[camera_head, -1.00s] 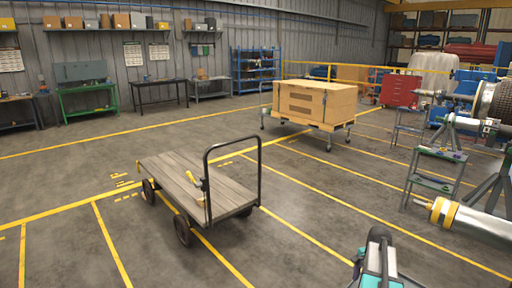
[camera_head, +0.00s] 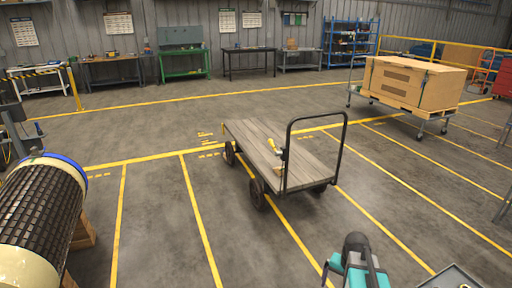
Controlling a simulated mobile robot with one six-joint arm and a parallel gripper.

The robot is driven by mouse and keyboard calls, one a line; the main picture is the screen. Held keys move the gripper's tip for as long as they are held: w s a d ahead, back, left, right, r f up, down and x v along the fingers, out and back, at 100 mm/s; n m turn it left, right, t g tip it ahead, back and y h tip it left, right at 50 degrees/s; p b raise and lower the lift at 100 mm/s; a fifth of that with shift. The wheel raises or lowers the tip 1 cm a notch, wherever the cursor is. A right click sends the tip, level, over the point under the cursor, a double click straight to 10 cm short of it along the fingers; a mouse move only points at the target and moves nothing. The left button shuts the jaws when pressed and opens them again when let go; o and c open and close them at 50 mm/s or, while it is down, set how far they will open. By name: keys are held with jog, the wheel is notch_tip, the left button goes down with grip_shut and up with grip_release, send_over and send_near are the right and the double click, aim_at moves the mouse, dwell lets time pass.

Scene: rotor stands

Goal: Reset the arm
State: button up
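Part of my arm (camera_head: 357,265), teal, grey and black, shows at the bottom edge, right of centre. The gripper end cannot be made out, so whether it is open or shut does not show. No object is seen in its hold. A flat wooden cart (camera_head: 262,143) with a black push handle stands on the floor ahead of the arm. A small yellow and pale item (camera_head: 279,150) lies on the cart by the handle.
A wooden crate (camera_head: 413,84) sits on a wheeled trolley at right. A grey surface corner (camera_head: 452,279) shows at bottom right. Benches (camera_head: 185,65) line the back wall.

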jog(key=s+a+f+n, duration=0.2)
jog(key=a+n, duration=0.2)
jog(key=a, duration=0.4)
jog(key=s+a+f+n, duration=0.1)
jog(key=a+f+n, duration=0.15)
jog(key=a, duration=0.55)
jog(key=s+f+g+b, duration=0.1)
jog(key=s+f+g, duration=0.2)
jog(key=s+f, duration=0.6)
jog(key=s+f+g+b, duration=0.1)
jog(key=s+f+g, duration=0.1)
jog(key=s+f, duration=0.7)
jog(key=s, duration=0.7)
jog(key=shift+s+d+f+g, duration=0.3)
jog(key=shift+d+g, duration=0.05)
jog(key=shift+g, duration=0.05)
jog(key=shift+n, duration=0.25)
jog(key=shift+c, duration=0.3)
